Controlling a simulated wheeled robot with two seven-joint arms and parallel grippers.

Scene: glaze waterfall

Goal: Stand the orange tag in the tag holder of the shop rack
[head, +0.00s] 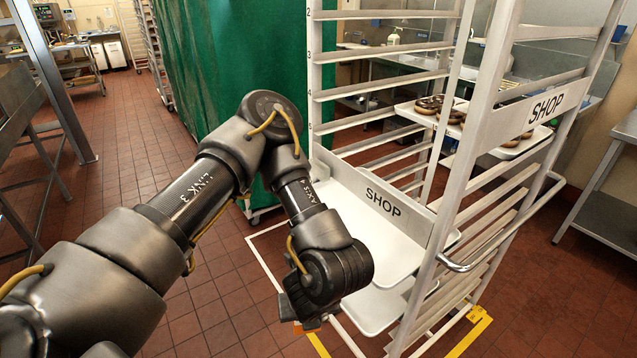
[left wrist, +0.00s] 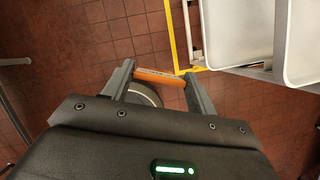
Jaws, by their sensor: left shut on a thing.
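My left gripper (left wrist: 158,77) is shut on the orange tag (left wrist: 160,76), which lies crosswise between the two fingertips in the left wrist view. In the head view the left gripper (head: 300,310) hangs low in front of the rack, mostly hidden behind my wrist, and a sliver of the orange tag (head: 312,324) shows under it. The white shop rack (head: 480,130) stands to the right, with SHOP panels and trays on its rails. The tag is apart from the rack. I cannot make out the tag holder. My right gripper is not in view.
A white tray (head: 400,255) juts from the rack close to my wrist. A higher tray holds dark doughnuts (head: 440,107). A green curtain (head: 250,80) hangs behind my arm. A steel table (head: 610,190) stands at right. The tiled floor (head: 130,180) at left is clear.

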